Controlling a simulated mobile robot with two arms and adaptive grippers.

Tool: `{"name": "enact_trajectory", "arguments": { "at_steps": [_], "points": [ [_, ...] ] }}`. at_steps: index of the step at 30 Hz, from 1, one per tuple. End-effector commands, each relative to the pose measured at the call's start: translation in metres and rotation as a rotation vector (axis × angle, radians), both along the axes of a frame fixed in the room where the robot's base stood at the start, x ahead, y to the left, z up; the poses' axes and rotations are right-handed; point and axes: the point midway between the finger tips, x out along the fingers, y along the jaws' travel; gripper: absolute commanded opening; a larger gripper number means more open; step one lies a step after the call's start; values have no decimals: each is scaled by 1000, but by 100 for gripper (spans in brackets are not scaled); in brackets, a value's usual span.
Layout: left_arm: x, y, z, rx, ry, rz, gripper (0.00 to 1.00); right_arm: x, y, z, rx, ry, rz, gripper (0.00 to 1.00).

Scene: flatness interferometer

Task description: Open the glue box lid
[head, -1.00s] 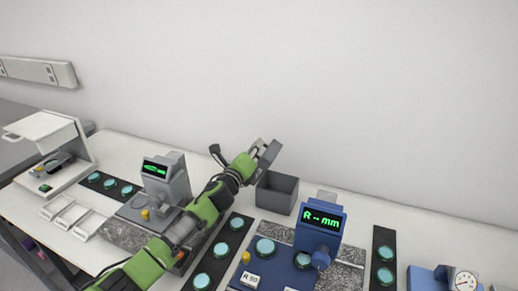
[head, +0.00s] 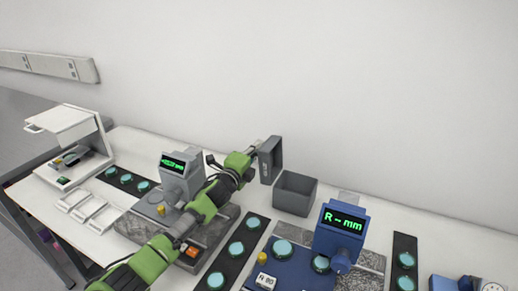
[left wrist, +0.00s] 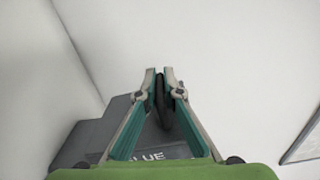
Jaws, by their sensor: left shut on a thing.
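The glue box (head: 297,196) is a dark grey open-topped box on the white bench near the back wall. Its grey lid (head: 271,160) stands roughly upright at the box's left side, clear of the opening. My left gripper (head: 256,157) is at the lid. In the left wrist view, my left gripper (left wrist: 160,76) is shut on a dark handle (left wrist: 161,100) of the lid. Part of the lid's lettering, "LUE", shows between the fingers on its grey face (left wrist: 105,128). What lies inside the box cannot be made out. My right gripper is out of view.
A grey instrument (head: 178,175) with a green display stands left of my arm. A blue instrument (head: 338,230) reading "R -- mm" stands right of the box. Dark strips with teal discs (head: 237,249) and a white stand (head: 70,122) are also on the bench.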

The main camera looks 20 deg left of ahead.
Motion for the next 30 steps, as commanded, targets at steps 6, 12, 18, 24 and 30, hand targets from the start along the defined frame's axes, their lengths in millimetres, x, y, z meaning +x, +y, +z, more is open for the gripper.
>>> {"name": "enact_trajectory", "arguments": {
  "at_steps": [6,12,18,24,30],
  "points": [
    [0,2,0,-5,0,2,0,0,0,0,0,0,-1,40],
    [0,2,0,-4,0,2,10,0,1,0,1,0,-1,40],
    [0,1,0,-4,0,1,24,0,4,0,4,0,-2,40],
    [0,1,1,-3,0,0,24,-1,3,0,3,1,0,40],
    [0,1,24,1,-5,-1,24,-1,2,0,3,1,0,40]
  ]
}}
